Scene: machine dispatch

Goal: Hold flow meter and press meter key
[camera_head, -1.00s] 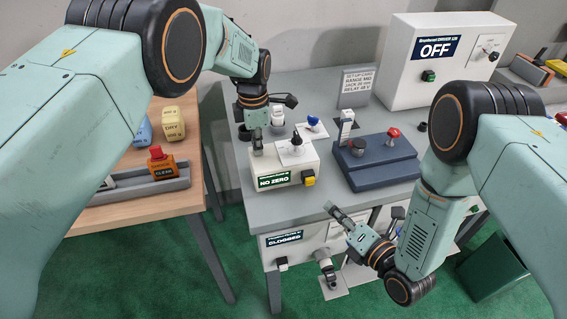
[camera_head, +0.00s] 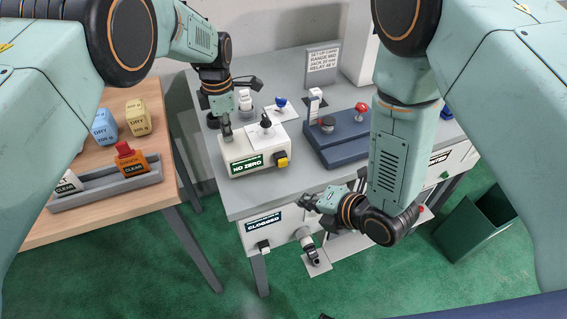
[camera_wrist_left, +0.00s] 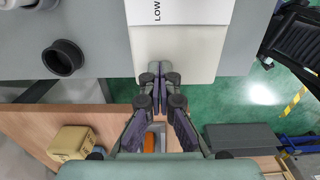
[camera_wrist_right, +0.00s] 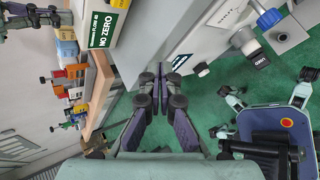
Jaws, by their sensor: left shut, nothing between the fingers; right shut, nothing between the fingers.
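The flow meter is a cream box (camera_head: 232,152) with a green NO ZERO display (camera_head: 247,165), standing near the bench's front left. Its yellow meter key (camera_head: 282,159) is on the front right, and a black knob (camera_head: 265,122) is on top. My left gripper (camera_head: 226,128) is shut and empty at the box's left edge; in the left wrist view its fingertips (camera_wrist_left: 161,70) overlap the cream box (camera_wrist_left: 180,50). I cannot tell whether they touch. My right gripper (camera_head: 306,200) is shut and empty, in front of the bench edge, below and right of the key.
A blue base (camera_head: 340,150) with a red knob stands right of the meter. A CLOGGED panel (camera_head: 264,222) and a valve (camera_head: 308,245) are on the bench front. A wooden table (camera_head: 110,205) with several blocks stands left. A green bin (camera_head: 475,225) is at right.

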